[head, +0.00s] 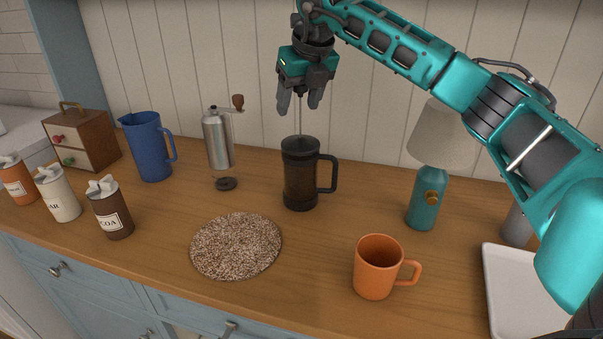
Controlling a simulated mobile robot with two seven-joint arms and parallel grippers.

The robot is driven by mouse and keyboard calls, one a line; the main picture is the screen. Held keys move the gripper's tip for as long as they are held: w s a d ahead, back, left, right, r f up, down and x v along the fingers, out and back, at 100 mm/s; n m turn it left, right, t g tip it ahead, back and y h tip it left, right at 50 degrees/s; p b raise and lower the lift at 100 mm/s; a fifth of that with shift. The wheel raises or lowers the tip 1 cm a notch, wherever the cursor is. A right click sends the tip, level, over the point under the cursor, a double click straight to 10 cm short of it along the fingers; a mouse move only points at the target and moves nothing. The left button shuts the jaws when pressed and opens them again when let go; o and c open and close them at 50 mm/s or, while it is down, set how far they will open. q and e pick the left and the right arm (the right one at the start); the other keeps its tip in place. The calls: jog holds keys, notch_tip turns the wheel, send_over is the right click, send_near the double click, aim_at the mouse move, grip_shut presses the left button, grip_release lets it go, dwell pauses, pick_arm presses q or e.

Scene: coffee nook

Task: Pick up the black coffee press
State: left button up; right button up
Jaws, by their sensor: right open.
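The black coffee press (300,181) stands upright on the wooden counter, left of the lamp. Its handle points to the right, and a thin plunger rod rises from its lid. My right gripper (300,106) is above the press with its fingers pointing down. The fingers are apart, near the top of the plunger rod, and hold nothing that I can see. I cannot tell whether they touch the rod. My left gripper is not in view.
A speckled round mat (236,246) and an orange mug (376,267) are in front of the press. A grinder (217,142) and blue pitcher (147,148) stand left. A teal lamp (427,198) and white tray (520,290) are right. Several canisters (110,208) line the left.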

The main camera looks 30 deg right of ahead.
jog(key=shift+c, duration=0.2)
grip_shut()
jog(key=shift+r, duration=0.15)
dwell(1.0)
